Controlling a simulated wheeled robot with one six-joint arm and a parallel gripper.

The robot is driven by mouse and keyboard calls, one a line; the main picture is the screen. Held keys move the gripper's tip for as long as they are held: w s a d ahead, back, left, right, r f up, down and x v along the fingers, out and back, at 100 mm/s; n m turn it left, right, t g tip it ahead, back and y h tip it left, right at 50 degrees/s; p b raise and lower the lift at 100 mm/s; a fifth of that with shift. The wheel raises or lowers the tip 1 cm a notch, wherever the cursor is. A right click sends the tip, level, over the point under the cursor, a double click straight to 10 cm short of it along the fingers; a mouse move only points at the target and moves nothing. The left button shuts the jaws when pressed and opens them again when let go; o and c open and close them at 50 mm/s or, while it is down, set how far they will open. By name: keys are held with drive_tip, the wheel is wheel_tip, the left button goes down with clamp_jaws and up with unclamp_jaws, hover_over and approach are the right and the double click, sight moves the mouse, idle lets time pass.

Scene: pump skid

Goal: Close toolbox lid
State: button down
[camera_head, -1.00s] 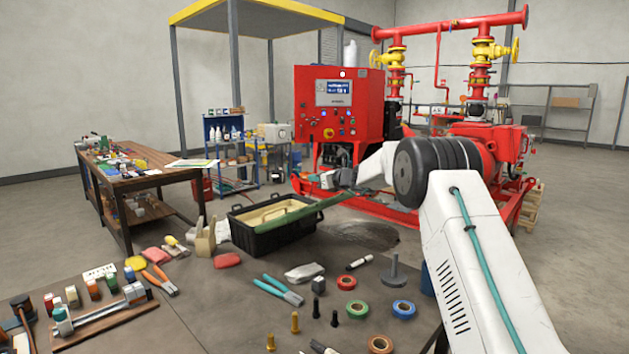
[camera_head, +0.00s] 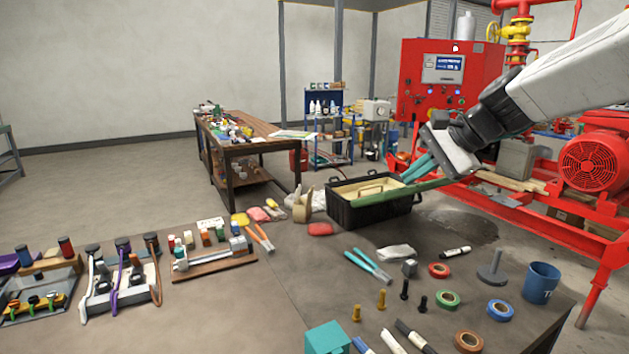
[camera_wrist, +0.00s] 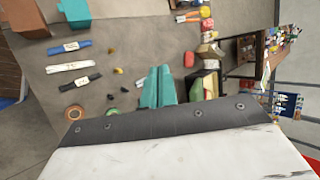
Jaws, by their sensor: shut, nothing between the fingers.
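The black toolbox (camera_head: 372,214) sits at the back edge of the near table in the head view. It stands open, with a tan tray (camera_head: 355,188) showing inside. Its green lid (camera_head: 400,193) shows as a thin slanted strip along the near side, sticking out past the right end. My gripper (camera_head: 408,177) has teal fingers and hangs above the right part of the toolbox, pointing down and left. I cannot tell whether it touches the lid. In the wrist view the fingers (camera_wrist: 158,84) lie together and empty.
Pliers (camera_head: 367,266), tape rolls (camera_head: 447,300), bolts and a blue mug (camera_head: 541,282) lie in front of the toolbox. The red pump skid (camera_head: 595,160) stands behind on the right.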

drive_tip(key=s+f+n+g+h, duration=0.1)
drive_tip(key=s+f+n, duration=0.1)
drive_tip(key=s, duration=0.6)
drive_tip(key=s+d+f+n+g+h, duration=0.1)
drive_tip(key=s+f+n+h, duration=0.1)
drive_tip(key=s, duration=0.7)
drive_tip(key=shift+n, duration=0.8)
drive_tip(key=c, duration=2.1)
unclamp_jaws()
drive_tip(key=s+d+f+n+h, duration=0.1)
drive_tip(key=s+f, duration=0.1)
drive_tip(key=s, duration=0.3)
drive_tip(key=s+d+f+n+g+h, duration=0.1)
drive_tip(key=s+d+f+n, duration=0.1)
drive_tip(key=s, duration=0.3)
drive_tip(key=s+d+f+n+h, duration=0.2)
drive_tip(key=s+f, duration=0.1)
drive_tip(key=s, duration=0.2)
drive_tip(key=shift+d+g, duration=0.25)
drive_tip(key=shift+g, duration=0.05)
drive_tip(key=o, duration=0.7)
drive_tip(key=shift+s+d+f, duration=0.15)
drive_tip(key=shift+s+d, duration=0.05)
drive_tip(key=shift+s, duration=0.25)
